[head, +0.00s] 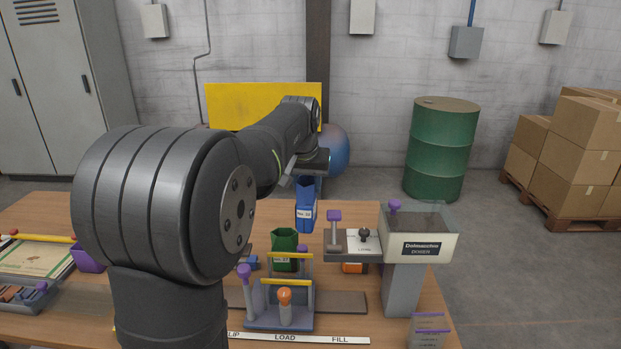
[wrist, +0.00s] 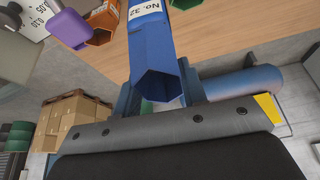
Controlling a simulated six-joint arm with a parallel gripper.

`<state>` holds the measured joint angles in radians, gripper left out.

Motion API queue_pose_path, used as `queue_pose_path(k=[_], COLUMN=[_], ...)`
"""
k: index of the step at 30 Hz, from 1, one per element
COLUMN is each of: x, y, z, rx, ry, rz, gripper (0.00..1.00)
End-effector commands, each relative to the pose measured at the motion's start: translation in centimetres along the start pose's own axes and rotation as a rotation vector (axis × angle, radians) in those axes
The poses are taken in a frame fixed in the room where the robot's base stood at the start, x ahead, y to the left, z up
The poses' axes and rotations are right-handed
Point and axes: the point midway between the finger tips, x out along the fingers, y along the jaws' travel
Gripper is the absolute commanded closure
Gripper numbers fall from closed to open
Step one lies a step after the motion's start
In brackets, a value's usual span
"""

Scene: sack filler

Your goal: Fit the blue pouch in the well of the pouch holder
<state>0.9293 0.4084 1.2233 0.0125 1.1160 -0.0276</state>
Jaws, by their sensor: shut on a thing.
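The blue pouch (head: 306,212), labelled "No. 32", hangs upright from my gripper (head: 308,182), which is shut on it near its top. The pouch is above the table, behind the green pouch and a little right of it in the head view. In the wrist view the blue pouch (wrist: 148,40) shows its open six-sided mouth between the fingers. A grey-blue stand with yellow bars (head: 262,319), seemingly the pouch holder, sits at the front of the table by the "LOAD" label. I cannot make out its well. The blue pouch is apart from it.
A green pouch (head: 284,240) stands just behind the stand. The doser (head: 430,247) on its grey post is to the right, with a purple-topped lever (head: 334,217) beside it. A purple pouch (head: 88,259) and a tray (head: 40,304) are at left.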

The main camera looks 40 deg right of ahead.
Motion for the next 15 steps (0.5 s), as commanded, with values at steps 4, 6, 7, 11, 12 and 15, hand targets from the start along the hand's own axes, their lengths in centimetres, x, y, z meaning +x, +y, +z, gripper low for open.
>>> queue_pose_path(k=[4,6,7,11,12,15], x=[-0.2,-0.3,-0.3,-0.5,-0.6,-0.7], y=[-0.2,-0.4,-0.5,-0.8,-1.0,-1.3], z=[0.9,1.3,1.4,2.2,2.5,3.1], rx=[-0.172,-0.259,-0.296,-0.461,-0.514,-0.649], ry=[0.000,0.001,0.000,0.000,-0.001,-0.001], rz=[-0.073,-0.109,-0.124,-0.193,-0.216,-0.272], gripper=[0.93,0.93,0.93,0.93,0.93,0.93])
